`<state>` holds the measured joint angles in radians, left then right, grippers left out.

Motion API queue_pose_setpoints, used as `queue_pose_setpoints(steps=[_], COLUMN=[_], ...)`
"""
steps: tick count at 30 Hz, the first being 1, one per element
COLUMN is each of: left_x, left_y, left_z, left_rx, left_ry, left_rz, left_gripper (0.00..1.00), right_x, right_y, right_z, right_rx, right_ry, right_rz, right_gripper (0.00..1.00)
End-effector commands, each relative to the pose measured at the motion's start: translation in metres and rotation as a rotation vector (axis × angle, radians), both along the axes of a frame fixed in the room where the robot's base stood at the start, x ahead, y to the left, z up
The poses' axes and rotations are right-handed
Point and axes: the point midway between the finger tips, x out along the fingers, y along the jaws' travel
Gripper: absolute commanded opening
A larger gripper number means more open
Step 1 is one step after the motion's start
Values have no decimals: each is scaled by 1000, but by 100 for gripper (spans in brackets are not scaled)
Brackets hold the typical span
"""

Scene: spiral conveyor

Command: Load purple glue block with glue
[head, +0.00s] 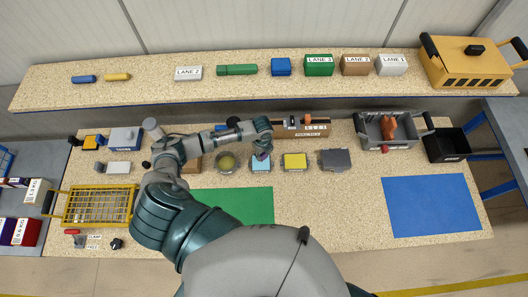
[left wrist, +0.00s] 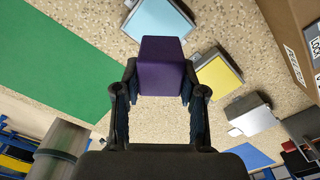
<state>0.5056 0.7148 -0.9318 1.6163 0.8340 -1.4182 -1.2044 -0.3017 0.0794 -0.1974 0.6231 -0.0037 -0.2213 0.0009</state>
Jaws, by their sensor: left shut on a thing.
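A purple block (left wrist: 161,66) is held between the two fingers of my left gripper (left wrist: 160,90) in the left wrist view. In the head view my left gripper (head: 262,150) is over the middle of the table, near a light blue square pad (head: 261,166), with only a little purple showing. A yellow square pad (head: 295,161) sits to the right of the blue one. A round yellowish pad (head: 227,162) sits to its left. I cannot tell which pad carries glue, or whether the block touches anything. My right gripper is not in view.
A dark grey pad (head: 335,160) lies right of the yellow one. A brown box (head: 303,130) stands behind the pads. A green mat (head: 235,205) and a blue mat (head: 431,206) lie in front. A yellow wire basket (head: 98,206) is at left, a grey bin (head: 388,132) at back right.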

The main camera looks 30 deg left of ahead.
Motion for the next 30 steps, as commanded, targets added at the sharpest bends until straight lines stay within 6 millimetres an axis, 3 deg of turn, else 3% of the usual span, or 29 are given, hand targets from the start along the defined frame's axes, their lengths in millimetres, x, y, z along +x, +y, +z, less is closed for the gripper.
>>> queue_pose_setpoints(steps=[6, 12, 30], left_x=[-1, -1, -1], left_y=[1, -1, 0], left_z=[-31, -50, -59], left_rx=[1, 2, 1], left_ry=[2, 2, 1], left_rz=[3, 2, 1], left_gripper=[4, 4, 4], right_x=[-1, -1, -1], right_y=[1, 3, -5], right_z=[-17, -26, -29], right_rx=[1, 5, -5], right_ry=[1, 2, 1], right_rz=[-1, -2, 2], right_gripper=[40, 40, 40])
